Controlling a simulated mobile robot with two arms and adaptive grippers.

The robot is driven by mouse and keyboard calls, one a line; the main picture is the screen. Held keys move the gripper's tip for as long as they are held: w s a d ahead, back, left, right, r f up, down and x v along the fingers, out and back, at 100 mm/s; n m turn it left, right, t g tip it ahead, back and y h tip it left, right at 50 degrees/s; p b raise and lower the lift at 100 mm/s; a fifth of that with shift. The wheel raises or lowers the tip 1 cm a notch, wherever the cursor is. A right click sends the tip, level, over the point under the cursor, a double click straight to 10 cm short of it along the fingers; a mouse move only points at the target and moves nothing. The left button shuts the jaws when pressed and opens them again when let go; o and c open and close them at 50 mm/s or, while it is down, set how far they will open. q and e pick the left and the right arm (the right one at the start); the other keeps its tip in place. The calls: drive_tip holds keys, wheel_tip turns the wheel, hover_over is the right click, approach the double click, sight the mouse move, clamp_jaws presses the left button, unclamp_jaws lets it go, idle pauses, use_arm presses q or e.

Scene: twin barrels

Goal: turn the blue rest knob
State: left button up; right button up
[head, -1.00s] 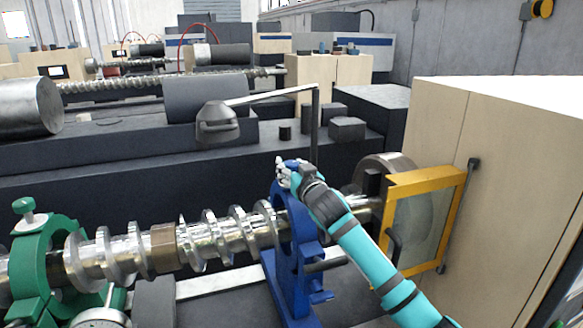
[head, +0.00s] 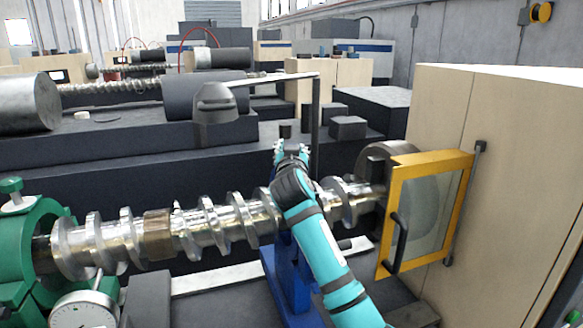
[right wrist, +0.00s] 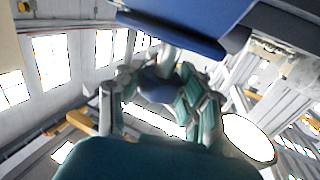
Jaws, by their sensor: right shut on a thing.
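The blue rest (head: 287,283) stands around the steel screw shaft (head: 222,222), and its base shows in the head view. Its upper part is hidden behind my right arm. The right wrist view shows a blue body of the rest (right wrist: 175,35) close above the fingers. My right gripper (head: 291,148) is at the top of the blue rest. In the right wrist view its fingers (right wrist: 158,92) close around a small blue knob (right wrist: 160,86), which they partly cover. My left gripper is not in view.
A green rest (head: 30,245) holds the shaft at the left, with a dial gauge (head: 85,312) in front. A yellow-framed guard door (head: 392,235) stands open at the right beside a beige cabinet (head: 490,150). A lamp on an arm (head: 215,98) hangs behind the gripper.

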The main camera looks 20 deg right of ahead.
drive_tip(key=m+g+h+b, duration=0.1)
drive_tip(key=h+b, duration=0.1)
drive_tip(key=m+h+b, duration=0.1)
drive_tip(key=h+b, duration=0.1)
drive_tip(key=shift+a+f+m+g, duration=0.15)
drive_tip(key=shift+f+m+g, duration=0.2)
drive_tip(key=shift+m+g, duration=0.05)
drive_tip(key=shift+r+m+g+h+b, duration=0.2)
drive_tip(key=shift+m+g+h+b, duration=0.55)
drive_tip(key=shift+h, duration=0.35)
drive_tip(key=shift+r+m+g+h, duration=0.15)
drive_tip(key=shift+m+g+h, duration=0.5)
drive_tip(key=shift+m+h, duration=0.15)
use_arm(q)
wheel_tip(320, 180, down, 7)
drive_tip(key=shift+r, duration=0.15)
use_arm(e)
drive_tip(key=shift+m+g+h, duration=0.65)
drive_tip(key=shift+g+h, duration=0.05)
drive_tip(key=shift+g, duration=0.2)
drive_tip(key=o, duration=1.2)
drive_tip(key=v, duration=1.1)
drive_tip(key=shift+s+a, duration=0.15)
drive_tip(key=shift+a, duration=0.25)
